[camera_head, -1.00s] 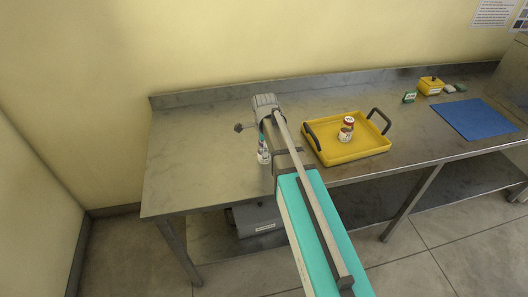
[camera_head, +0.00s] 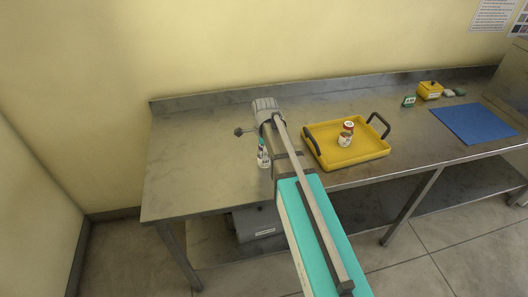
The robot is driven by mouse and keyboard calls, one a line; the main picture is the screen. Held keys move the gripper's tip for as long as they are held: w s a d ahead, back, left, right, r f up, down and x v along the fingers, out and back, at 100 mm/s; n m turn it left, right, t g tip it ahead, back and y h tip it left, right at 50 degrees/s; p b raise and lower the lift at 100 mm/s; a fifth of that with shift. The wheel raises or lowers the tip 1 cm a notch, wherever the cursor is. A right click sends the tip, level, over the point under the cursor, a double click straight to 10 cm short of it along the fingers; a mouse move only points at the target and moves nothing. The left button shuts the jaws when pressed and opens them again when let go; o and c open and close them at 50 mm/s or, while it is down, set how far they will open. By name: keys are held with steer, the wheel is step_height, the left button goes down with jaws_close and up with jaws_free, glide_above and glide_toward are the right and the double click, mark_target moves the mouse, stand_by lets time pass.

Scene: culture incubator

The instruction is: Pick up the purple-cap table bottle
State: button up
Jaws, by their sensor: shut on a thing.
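A small white bottle (camera_head: 262,158) with dark label marks is upright at the end of my arm, over the left part of the steel table. Its cap is largely hidden, and I cannot make out a purple colour. My gripper (camera_head: 263,140) is at the bottle's upper part, shut on it, with its fingers mostly hidden by the wrist and arm. I cannot tell whether the bottle's base touches the table.
A yellow tray (camera_head: 372,154) with dark handles is right of my arm and holds a white bottle (camera_head: 345,139) with a reddish-brown top. A blue mat (camera_head: 473,123), a small yellow box (camera_head: 430,90) and a green item (camera_head: 408,101) lie farther right. The table's left part is clear.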

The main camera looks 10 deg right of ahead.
steer(key=shift+r+p, duration=1.2)
steer(key=shift+r, duration=0.1)
steer(key=s+d+r+p, duration=0.4)
steer(key=s+r+p, duration=0.6)
steer(key=s, duration=0.3)
steer(key=shift+s+d, duration=0.15)
steer(key=shift+s, duration=0.05)
steer(key=shift+f+b, duration=0.9)
